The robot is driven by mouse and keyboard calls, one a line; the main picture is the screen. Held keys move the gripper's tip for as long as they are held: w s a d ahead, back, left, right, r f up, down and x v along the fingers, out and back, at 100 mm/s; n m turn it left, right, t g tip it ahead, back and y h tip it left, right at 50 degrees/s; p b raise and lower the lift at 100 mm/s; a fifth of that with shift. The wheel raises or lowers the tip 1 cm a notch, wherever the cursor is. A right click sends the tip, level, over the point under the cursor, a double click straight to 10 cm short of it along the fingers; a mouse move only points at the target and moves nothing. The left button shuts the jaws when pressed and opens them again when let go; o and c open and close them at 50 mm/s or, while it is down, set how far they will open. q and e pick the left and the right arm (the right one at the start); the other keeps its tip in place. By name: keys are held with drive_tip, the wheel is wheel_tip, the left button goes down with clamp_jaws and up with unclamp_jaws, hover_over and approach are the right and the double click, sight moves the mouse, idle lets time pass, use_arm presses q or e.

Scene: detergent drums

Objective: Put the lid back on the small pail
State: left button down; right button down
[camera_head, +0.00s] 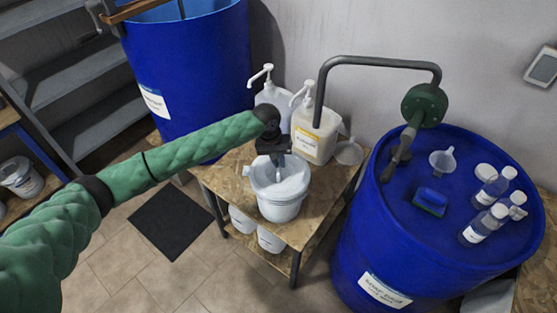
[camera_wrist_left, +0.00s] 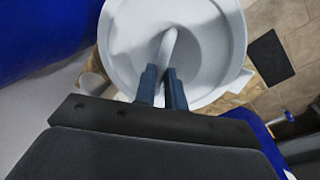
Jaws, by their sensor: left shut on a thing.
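The small white pail (camera_head: 279,210) stands upright on the wooden table, near its front edge. My left gripper (camera_head: 281,161) points down over the pail's mouth. My right gripper is not in view.
A pump jug (camera_head: 316,140) and another pump bottle (camera_head: 272,97) stand behind the pail. Another blue drum (camera_head: 205,60) stands behind left. More pails sit below the tabletop.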

use_arm(q)
drive_tip(key=c, duration=0.9)
unclamp_jaws()
drive_tip(key=shift+r+p, duration=3.5)
drive_tip(key=shift+r, duration=0.05)
drive_tip(key=shift+c, duration=0.2)
clamp_jaws()
